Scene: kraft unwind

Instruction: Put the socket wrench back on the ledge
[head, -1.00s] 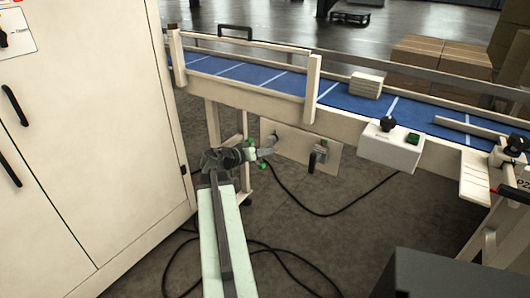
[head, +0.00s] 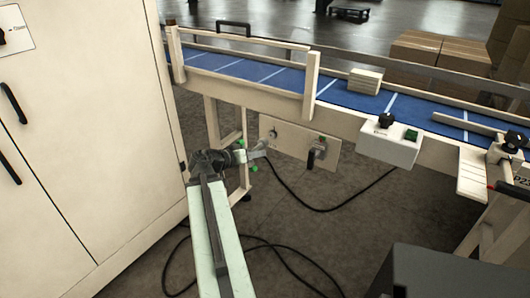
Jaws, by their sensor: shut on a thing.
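The small cream ledge (head: 472,178) juts from the conveyor's front side at the right, far to the right of my gripper. Its visible top is bare.
A tall cream cabinet (head: 90,140) stands at the left, close to my gripper. Black cables lie on the floor. A dark box (head: 445,272) is at the lower right.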

